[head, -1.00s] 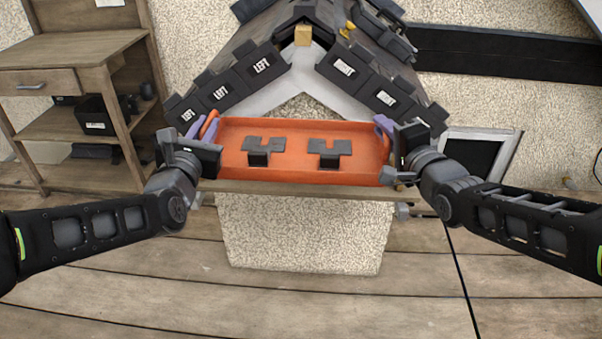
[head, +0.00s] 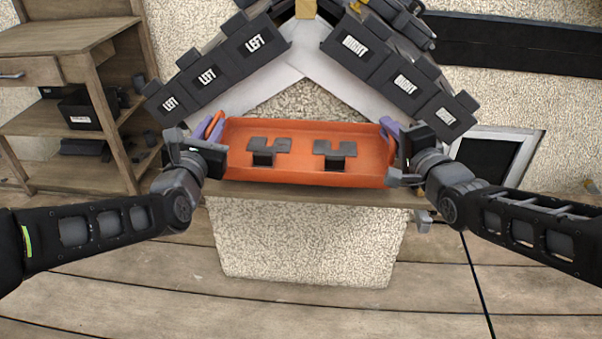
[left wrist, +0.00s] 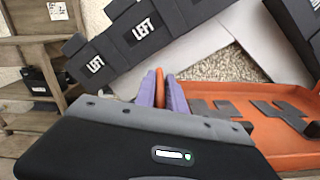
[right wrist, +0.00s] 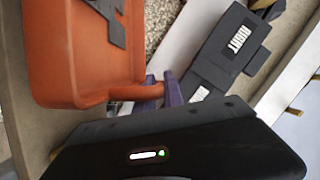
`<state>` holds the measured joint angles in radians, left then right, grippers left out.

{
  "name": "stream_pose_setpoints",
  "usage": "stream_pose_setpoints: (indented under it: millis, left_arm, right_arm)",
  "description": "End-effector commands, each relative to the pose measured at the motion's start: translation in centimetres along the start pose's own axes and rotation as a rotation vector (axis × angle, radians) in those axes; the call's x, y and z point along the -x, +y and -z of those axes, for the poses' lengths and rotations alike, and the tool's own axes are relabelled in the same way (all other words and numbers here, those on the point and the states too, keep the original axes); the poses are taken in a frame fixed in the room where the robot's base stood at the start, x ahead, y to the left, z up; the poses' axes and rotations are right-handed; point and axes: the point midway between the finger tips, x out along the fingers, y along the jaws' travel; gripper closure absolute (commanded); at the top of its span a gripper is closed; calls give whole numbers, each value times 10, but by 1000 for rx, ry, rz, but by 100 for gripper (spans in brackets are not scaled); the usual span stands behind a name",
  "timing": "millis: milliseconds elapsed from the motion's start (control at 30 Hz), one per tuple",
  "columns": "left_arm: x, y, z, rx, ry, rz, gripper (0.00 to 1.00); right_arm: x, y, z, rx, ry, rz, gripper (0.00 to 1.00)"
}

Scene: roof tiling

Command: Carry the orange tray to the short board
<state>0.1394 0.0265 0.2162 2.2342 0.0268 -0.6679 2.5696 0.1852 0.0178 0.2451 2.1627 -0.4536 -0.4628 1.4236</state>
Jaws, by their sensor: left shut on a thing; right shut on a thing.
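The orange tray (head: 300,178) is held level between my two grippers, in front of the small gabled roof. Two dark grey notched tiles (head: 268,150) (head: 334,153) lie in it. My left gripper (head: 212,130) is shut on the tray's left handle; its purple fingers close around the orange handle in the left wrist view (left wrist: 160,88). My right gripper (head: 388,130) is shut on the right handle, which also shows in the right wrist view (right wrist: 125,92). A wooden board (head: 310,194) runs below and behind the tray; whether the tray touches it I cannot tell.
Dark tiles marked LEFT (head: 207,75) and RIGHT (head: 405,84) line the roof slopes just above the tray. A wooden shelf unit (head: 60,40) with a black bin (head: 80,110) stands at the left. A dark framed panel (head: 490,160) is at the right. The plank floor in front is clear.

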Motion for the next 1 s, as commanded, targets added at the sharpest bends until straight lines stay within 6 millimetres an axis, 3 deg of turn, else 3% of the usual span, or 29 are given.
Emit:
stream_pose_setpoints:
  millis: [267,767,800,1000]
  left_arm:
    - [0,-2,12,-2,0,-1,100]
    - [0,-9,51,-2,0,-1,100]
    - [0,-9,49,-2,1,-1,84]
    - [0,-9,47,-1,1,0,67]
  right_arm:
    - [-1,11,0,0,4,3,100]
    - [-4,50,-7,0,4,3,100]
    - [-4,48,-7,0,4,1,86]
    - [-4,47,-7,0,2,0,70]
